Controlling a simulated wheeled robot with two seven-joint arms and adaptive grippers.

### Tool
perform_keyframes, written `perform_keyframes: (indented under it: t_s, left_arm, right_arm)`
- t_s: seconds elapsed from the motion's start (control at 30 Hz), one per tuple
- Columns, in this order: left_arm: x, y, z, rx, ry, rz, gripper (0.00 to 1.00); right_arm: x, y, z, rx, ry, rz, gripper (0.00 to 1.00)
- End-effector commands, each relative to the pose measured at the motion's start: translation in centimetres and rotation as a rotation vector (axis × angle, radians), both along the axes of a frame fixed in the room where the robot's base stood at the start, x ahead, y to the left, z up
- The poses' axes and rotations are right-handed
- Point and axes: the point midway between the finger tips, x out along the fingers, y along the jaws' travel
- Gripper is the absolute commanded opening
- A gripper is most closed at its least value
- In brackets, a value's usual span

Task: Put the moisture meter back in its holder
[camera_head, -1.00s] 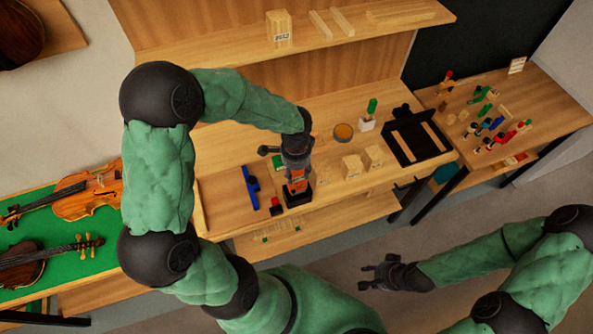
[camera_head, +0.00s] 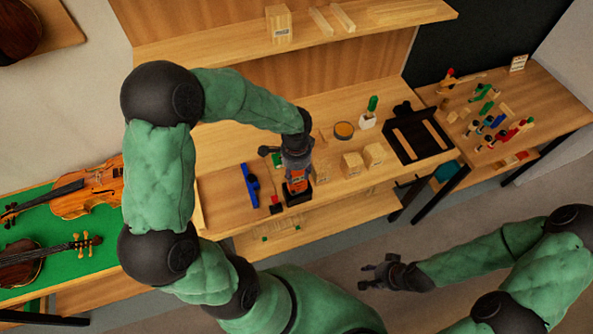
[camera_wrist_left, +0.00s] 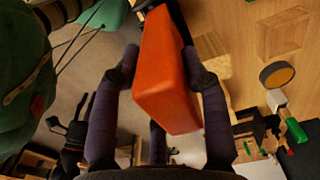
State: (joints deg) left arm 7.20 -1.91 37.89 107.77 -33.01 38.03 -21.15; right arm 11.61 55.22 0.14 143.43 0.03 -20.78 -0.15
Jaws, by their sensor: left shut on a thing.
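The moisture meter is an orange block (camera_head: 296,187) in the head view. In the left wrist view, the orange body (camera_wrist_left: 165,75) fills the space between the fingers of my left gripper (camera_wrist_left: 160,75). My left gripper (camera_head: 297,170) is shut on it from above, near the front of the bench. A small black holder (camera_head: 298,198) stands right below the meter. The lower end of the meter overlaps the holder in the picture; I cannot tell how deep it sits. My right gripper (camera_head: 378,274) looks open and empty, away from the bench over the floor.
A blue tool (camera_head: 250,186) and a small red-topped block (camera_head: 277,206) are left of the holder. Wooden blocks (camera_head: 352,164), a round tin (camera_head: 344,130) and a black frame (camera_head: 418,135) are to the right. A shelf (camera_head: 230,45) runs above the bench.

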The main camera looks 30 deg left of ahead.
Motion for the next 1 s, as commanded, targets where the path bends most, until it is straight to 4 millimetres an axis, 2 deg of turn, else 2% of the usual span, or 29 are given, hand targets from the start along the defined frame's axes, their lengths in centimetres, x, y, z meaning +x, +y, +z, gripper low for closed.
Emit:
perform_keyframes:
  t_s: [1.0]
  left_arm:
    - [0.0,0.0,-2.7,0.001,-0.001,0.0,0.02]
  right_arm:
    - [0.0,0.0,-2.2,0.0,0.0,0.0,0.4]
